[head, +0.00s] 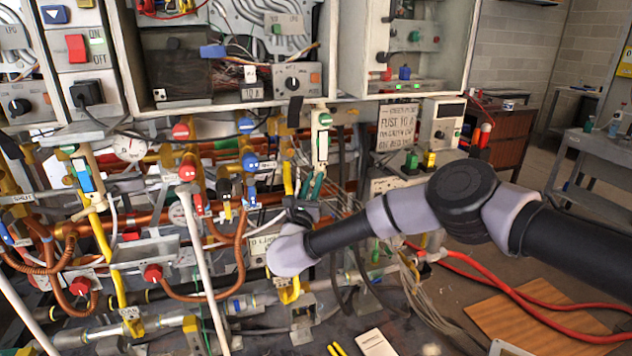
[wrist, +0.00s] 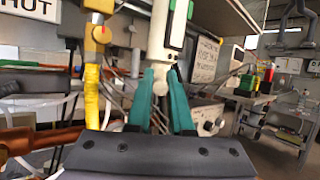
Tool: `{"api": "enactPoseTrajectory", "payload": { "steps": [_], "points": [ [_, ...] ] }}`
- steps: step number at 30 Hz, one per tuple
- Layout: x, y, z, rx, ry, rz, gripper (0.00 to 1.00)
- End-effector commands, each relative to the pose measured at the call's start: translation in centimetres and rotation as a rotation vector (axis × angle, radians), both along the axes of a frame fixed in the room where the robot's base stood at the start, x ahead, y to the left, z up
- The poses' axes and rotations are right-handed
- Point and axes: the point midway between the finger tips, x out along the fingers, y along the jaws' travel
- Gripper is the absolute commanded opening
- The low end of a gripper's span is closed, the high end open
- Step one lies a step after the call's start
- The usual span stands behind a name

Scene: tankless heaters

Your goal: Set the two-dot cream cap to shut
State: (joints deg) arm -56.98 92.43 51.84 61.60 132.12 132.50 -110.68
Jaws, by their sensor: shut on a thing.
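The cream cap (wrist: 162,50) stands tall and upright in the middle of the wrist view, with a green-edged window and small dark dots near its lower end. In the head view the cream cap (head: 321,145) is upright, right of centre. My gripper (wrist: 161,82) has its two teal fingers closed from both sides on the cap's lower end. In the head view my gripper (head: 312,180) is just under the cap, partly hidden by my arm. A sign (wrist: 28,8) reading "HUT", cut off by the frame edge, is at the upper left of the wrist view.
A yellow valve handle (wrist: 93,80) stands close left of my fingers. Another cream cap with a blue window (head: 84,176) is tilted at the left. Copper pipes (head: 130,222) and white rods crowd the left. Red hoses (head: 500,285) lie on the right floor.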

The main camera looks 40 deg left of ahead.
Motion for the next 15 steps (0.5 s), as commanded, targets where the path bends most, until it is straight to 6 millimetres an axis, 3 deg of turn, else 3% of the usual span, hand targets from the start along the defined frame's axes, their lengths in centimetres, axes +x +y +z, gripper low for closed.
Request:
{"api": "enactPoseTrajectory", "payload": {
  "steps": [1, 3, 15],
  "points": [
    [0.1, -0.11, -0.21, -0.002, 0.003, -0.003, 0.23],
    [0.1, -0.1, -0.19, -0.002, 0.002, -0.003, 0.49],
    [-0.45, -0.17, -0.23, 0.0, 0.0, 0.001, 0.49]
  ]
}}
